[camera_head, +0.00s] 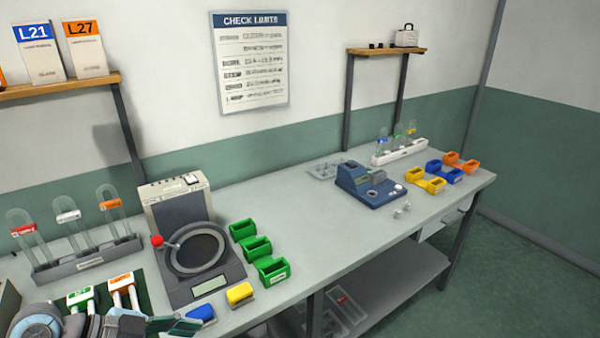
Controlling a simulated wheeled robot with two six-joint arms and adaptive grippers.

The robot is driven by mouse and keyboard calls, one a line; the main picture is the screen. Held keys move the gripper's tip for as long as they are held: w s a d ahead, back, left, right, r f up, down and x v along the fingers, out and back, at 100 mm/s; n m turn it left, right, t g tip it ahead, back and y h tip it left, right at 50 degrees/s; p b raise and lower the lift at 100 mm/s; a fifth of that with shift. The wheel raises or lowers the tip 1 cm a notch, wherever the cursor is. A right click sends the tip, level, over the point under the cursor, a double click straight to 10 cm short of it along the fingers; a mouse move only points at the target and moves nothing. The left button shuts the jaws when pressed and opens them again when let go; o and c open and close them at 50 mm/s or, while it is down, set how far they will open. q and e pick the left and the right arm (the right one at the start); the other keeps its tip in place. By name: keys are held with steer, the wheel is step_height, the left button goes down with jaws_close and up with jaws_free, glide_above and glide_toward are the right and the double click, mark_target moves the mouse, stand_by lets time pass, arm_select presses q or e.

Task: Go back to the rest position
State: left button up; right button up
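My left gripper (178,325) is at the bottom left edge of the view, low over the front of the bench, its arm coming in from the left. Its fingers are partly cut off by the frame, so I cannot tell whether it is open or shut. A small blue block-like item (202,313) shows just to the right of its fingertips; I cannot tell whether they touch. My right gripper is not in view.
A dark device with a round ring (197,250) and red knob stands right of the gripper. Green bins (257,248), a yellow item (240,293) and a tube rack (85,258) surround it. A blue instrument (368,185) stands farther right. The bench (330,235) between is clear.

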arm_select(q)
steer(key=w+d+r+n+t+h, duration=0.2)
steer(key=r+t, duration=0.4)
steer(key=r, duration=0.1)
steer(key=w+d+r+n+t+h, duration=0.1)
steer(key=w+d+r+t+h, duration=0.1)
steer(key=r+t, duration=0.45)
steer(key=w+a+n+t+y, duration=0.2)
steer(key=a+n+t+y, duration=0.2)
steer(key=a+n+y, duration=0.25)
steer(key=s+a+f+n+g+y, duration=0.25)
steer(key=a+f+y, duration=0.2)
steer(key=f, duration=0.25)
steer(key=s+a+f+n+g+y, duration=0.1)
steer(key=a+f+n+g+y, duration=0.25)
steer(key=f+y, duration=0.35)
steer(key=s+d+f+m+g+h, duration=0.1)
steer(key=s+d+f+g+h, duration=0.1)
steer(key=s+d+f+g, duration=0.5)
steer(key=s+d+f+m+g+h, duration=0.15)
steer(key=s+f+g, duration=0.35)
steer(key=s+f, duration=0.6)
step_height(320, 180, down, 18)
steer(key=s+a, duration=0.1)
steer(key=a, duration=0.1)
steer(key=s+f+g, duration=0.2)
steer(key=s+f, duration=1)
steer(key=s, duration=0.2)
steer(key=shift+a+f+h, duration=0.35)
steer(key=shift+a, duration=0.1)
